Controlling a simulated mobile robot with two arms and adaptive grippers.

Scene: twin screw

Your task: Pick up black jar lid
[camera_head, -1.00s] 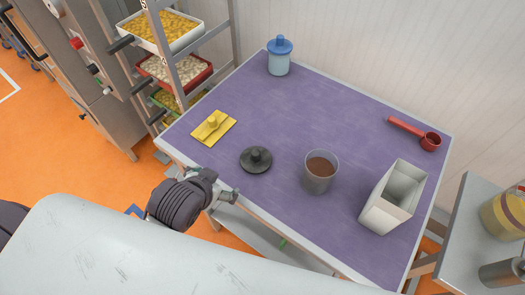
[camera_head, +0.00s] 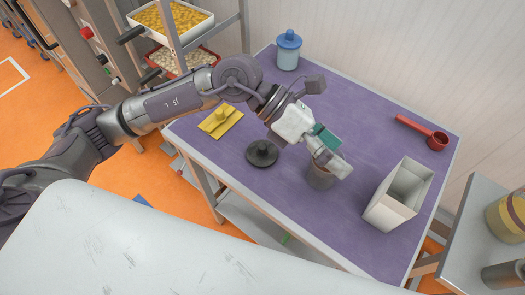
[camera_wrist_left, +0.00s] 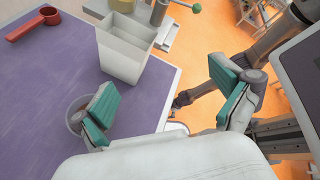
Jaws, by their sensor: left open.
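The black jar lid (camera_head: 262,153) is a round dark disc with a knob on top. It lies flat on the purple table near its front edge, left of the grey cup. My left gripper (camera_head: 328,152) is open and empty, above the cup and to the right of the lid. In the left wrist view its two green-padded fingers (camera_wrist_left: 165,100) are spread wide. The lid does not show in the left wrist view.
A grey cup (camera_head: 319,177) stands under the left gripper, partly hidden by it.

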